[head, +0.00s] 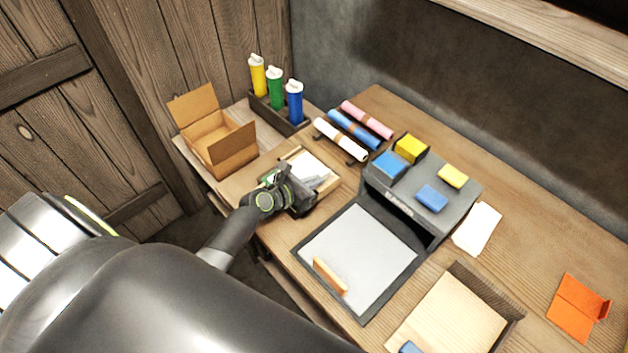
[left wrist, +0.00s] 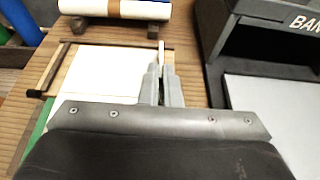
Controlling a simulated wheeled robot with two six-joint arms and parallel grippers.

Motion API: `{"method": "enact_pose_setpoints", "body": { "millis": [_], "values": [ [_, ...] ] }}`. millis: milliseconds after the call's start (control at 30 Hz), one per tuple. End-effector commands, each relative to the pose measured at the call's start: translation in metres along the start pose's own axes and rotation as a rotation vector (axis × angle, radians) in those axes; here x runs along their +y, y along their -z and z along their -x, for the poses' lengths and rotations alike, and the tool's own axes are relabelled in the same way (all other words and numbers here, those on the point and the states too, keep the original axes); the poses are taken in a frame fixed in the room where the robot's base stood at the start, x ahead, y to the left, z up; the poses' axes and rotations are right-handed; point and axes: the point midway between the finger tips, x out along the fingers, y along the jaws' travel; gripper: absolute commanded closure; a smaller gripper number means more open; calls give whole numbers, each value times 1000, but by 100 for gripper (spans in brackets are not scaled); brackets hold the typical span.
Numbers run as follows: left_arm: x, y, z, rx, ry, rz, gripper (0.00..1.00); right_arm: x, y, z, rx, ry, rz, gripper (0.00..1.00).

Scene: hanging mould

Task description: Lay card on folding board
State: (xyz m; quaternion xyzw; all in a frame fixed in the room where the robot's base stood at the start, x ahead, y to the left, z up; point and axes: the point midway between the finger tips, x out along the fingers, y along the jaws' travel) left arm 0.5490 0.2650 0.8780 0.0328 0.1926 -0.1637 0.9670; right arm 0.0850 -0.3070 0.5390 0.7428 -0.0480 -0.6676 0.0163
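White card (head: 312,168) lies in a shallow wood-framed tray (head: 292,153) at the left of the bench; it also shows in the left wrist view (left wrist: 98,75). My left gripper (head: 320,184) is over the tray's right part and hides some of it. In the left wrist view its fingers (left wrist: 163,82) are close together, with a thin pale strip at their tips. I cannot tell whether that strip is held or is the tray's side. A light-grey panel in a dark frame (head: 358,250), possibly the folding board, lies to the right. My right gripper is not in view.
An orange strip (head: 330,276) lies on the panel. A grey machine (head: 410,200) bearing blue and yellow blocks stands behind it. A cardboard box (head: 235,150), bottles (head: 275,90) and rolls (head: 352,130) are at the back left. A wooden tray (head: 450,312) is at the front right.

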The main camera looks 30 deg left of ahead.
Motion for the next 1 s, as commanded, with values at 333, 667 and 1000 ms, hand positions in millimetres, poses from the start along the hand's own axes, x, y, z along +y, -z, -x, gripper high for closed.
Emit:
{"method": "enact_pose_setpoints", "body": {
  "millis": [333,667,1000],
  "values": [
    [0,2,-1,-1,0,0,82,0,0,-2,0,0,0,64],
    [0,2,-1,0,0,0,71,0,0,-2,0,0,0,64],
    [1,3,38,1,-2,-4,71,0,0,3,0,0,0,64]
  ]
}}
